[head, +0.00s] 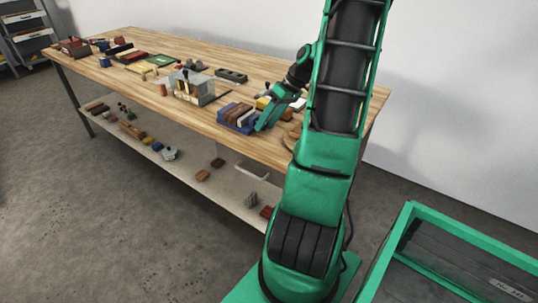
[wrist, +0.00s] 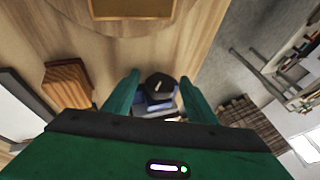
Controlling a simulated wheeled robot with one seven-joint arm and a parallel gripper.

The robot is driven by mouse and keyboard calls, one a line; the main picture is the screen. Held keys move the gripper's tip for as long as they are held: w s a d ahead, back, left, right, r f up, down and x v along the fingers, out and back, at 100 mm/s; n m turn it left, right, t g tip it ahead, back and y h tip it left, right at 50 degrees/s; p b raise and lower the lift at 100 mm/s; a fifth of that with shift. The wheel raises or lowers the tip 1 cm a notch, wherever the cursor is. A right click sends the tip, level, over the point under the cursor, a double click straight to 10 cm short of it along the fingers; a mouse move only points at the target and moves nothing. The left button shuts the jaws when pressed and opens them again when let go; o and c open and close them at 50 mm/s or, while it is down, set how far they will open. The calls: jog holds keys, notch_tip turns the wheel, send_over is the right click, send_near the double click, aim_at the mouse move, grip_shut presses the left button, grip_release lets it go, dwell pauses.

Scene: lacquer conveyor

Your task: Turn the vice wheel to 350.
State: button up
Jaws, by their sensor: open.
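In the wrist view a dark, many-sided knob with a light mark on its face, which looks like the vice wheel (wrist: 160,88), sits over a blue-grey body (wrist: 152,107). My gripper (wrist: 160,79) is open, with one green finger on each side of the knob. Narrow gaps seem to show on both sides, and I cannot tell how deep the knob sits between the fingers. In the head view my gripper (head: 265,121) points down at the bench, just right of a blue holder with wooden blocks (head: 238,117). The wheel cannot be made out there, and no number is readable.
The wooden bench (head: 130,90) carries a clear-sided box (head: 194,90), a dark slotted block (head: 231,75) and several small items at its far left. A lower shelf (head: 140,140) holds loose parts. A green-framed conveyor (head: 450,225) stands at the right.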

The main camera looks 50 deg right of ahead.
jog(key=h, duration=0.2)
jog(key=n+h, duration=0.1)
jog(key=h, duration=0.1)
jog(key=shift+s+a+r, duration=0.1)
jog(key=shift+a+r, duration=0.1)
jog(key=shift+a, duration=0.2)
jog(key=v, duration=1.1)
jog(key=s+a+f+m+g, duration=0.1)
jog(key=s+a+m+g, duration=0.1)
jog(key=s+a, duration=0.5)
jog(key=s+a+m+g, duration=0.2)
jog(key=s+a+m, duration=0.3)
jog(key=a, duration=0.8)
jog(key=shift+s+a+f, duration=0.3)
jog(key=shift+s+f, duration=0.1)
jog(key=shift+s, duration=0.85)
